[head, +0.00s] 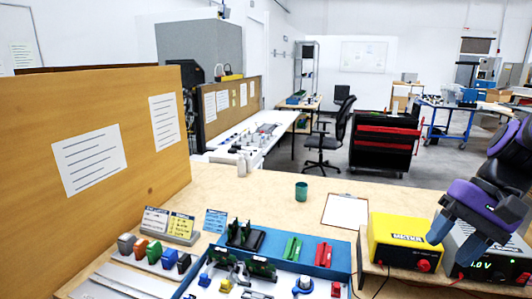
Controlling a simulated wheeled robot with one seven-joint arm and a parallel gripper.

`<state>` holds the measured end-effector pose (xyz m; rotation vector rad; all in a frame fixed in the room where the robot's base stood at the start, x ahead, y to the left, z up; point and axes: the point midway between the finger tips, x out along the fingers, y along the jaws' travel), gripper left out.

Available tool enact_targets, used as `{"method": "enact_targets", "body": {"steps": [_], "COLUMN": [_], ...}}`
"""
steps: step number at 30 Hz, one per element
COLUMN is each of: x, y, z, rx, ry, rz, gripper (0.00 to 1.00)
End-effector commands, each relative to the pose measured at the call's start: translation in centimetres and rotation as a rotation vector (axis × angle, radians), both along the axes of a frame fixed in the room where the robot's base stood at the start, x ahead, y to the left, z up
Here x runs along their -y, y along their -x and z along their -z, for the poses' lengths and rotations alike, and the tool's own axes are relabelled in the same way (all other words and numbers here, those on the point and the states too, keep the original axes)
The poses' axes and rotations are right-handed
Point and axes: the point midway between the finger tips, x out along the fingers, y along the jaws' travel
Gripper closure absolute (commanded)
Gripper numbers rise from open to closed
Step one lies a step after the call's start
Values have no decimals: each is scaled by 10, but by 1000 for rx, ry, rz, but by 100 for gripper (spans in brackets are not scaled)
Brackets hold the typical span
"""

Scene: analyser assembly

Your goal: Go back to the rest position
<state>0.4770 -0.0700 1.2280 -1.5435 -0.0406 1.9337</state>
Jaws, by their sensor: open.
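My gripper (456,241) is at the right of the head view, at the end of my purple and black arm. Its blue-grey fingers point down in front of the yellow meter (396,240) and a dark instrument (492,262) with a lit green readout. The fingers are apart with nothing seen between them. They cover part of both boxes; I cannot tell whether they touch them.
A blue-edged tray (340,261) with green boards and a red part lies at the front. Coloured blocks (153,254) and cards (181,226) stand to its left. A clipboard (345,211) and green cup (301,191) are behind. A wooden panel (100,130) bounds the left.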

Motion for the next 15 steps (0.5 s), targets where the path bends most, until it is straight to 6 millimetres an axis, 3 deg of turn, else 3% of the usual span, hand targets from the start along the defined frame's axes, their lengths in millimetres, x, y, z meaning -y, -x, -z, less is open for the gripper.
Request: {"method": "enact_targets", "body": {"steps": [15], "x": [-4], "y": [39], "z": [-68], "rx": [509], "ry": [500], "rz": [-285], "gripper": [53]}}
